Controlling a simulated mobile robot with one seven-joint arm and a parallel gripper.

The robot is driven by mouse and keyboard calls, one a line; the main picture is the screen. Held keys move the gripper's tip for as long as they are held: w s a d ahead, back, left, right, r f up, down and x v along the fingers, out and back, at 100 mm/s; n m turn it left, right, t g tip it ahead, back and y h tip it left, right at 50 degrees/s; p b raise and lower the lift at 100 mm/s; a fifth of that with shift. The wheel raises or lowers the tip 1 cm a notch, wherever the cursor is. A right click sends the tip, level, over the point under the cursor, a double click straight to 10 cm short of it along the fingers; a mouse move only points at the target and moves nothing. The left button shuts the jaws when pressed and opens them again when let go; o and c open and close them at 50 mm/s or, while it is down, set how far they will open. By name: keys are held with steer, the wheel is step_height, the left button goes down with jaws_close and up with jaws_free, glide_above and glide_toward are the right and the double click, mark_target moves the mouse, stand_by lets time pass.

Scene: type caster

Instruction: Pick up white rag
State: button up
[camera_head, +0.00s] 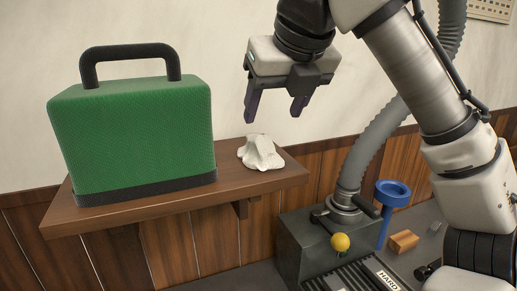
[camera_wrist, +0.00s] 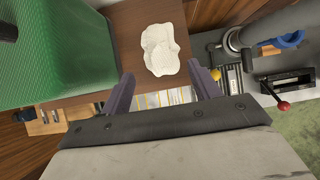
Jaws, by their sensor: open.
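The white rag (camera_head: 261,153) lies crumpled on the right part of a brown wall shelf (camera_head: 285,179), beside a green case. In the wrist view the rag (camera_wrist: 160,50) lies ahead of my fingers, near the top middle, fully visible. My gripper (camera_head: 274,112) is open and empty, with its two dark purple fingers pointing down above the rag and apart from it. The fingers also show in the wrist view (camera_wrist: 164,84), spread wide on either side of the rag's line.
The green case (camera_head: 133,136) with a black handle fills the shelf's left part, close to the rag. Below right stand a dark machine (camera_head: 318,245) with a yellow knob (camera_head: 340,242), a grey hose (camera_head: 376,140), a blue funnel-like part (camera_head: 392,194) and a wooden block (camera_head: 404,241).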

mark_target(262, 137)
steer(key=p+x, duration=0.1)
steer(key=x, duration=0.8)
steer(key=shift+w+a+f, duration=0.1)
steer(key=shift+w+a, duration=0.05)
steer(key=shift+a, duration=0.05)
steer(key=shift+c, duration=0.3)
steer(key=c, duration=1.1)
steer(key=shift+r, duration=0.2)
step_height(262, 137, up, 10)
steer(key=shift+f, duration=0.15)
